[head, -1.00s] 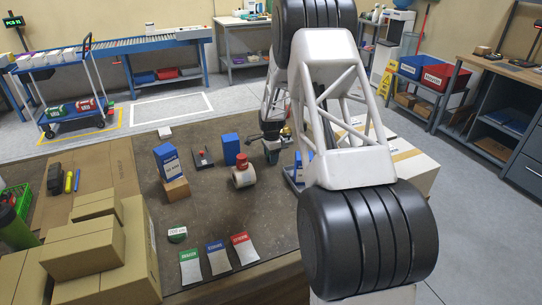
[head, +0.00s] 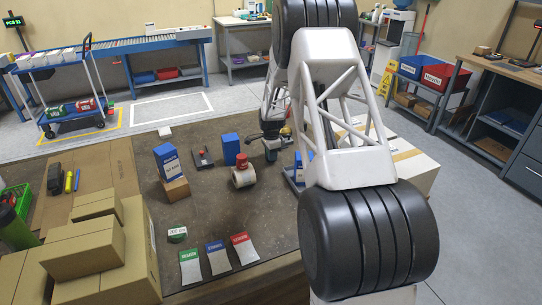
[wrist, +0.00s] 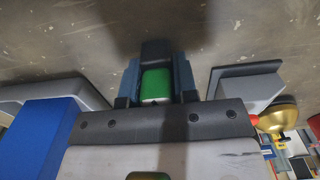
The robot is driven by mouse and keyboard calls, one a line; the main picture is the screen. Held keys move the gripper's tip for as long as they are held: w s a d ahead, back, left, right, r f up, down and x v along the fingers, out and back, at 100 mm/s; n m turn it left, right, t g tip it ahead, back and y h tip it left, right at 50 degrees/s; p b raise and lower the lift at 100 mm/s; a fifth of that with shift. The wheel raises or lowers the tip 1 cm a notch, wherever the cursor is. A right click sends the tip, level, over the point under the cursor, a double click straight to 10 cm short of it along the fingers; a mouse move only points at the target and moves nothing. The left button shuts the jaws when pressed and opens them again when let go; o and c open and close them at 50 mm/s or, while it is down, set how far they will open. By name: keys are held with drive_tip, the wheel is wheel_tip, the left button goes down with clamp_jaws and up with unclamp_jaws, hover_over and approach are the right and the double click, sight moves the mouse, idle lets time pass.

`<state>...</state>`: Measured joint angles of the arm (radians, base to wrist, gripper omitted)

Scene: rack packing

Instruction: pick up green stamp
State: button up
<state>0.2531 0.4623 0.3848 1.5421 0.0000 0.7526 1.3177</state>
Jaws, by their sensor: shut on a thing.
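In the wrist view my gripper (wrist: 157,82) is shut on the green stamp (wrist: 155,86), a green block with a dark part beyond it, held between the two blue-grey fingers. In the head view my gripper (head: 271,146) is small, at the far middle of the brown table, partly beside my arm. The stamp cannot be made out clearly there. A gap between the stamp and the table cannot be judged surely.
Blue boxes (head: 230,147) and a white roll with a red top (head: 243,177) stand left of my gripper. Green, blue and red label cards (head: 217,259) lie at the front edge. Cartons (head: 84,250) fill the left front.

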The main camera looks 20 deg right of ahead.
wheel_tip(320, 180, up, 10)
drive_tip(key=shift+f, duration=0.15)
idle(0.4)
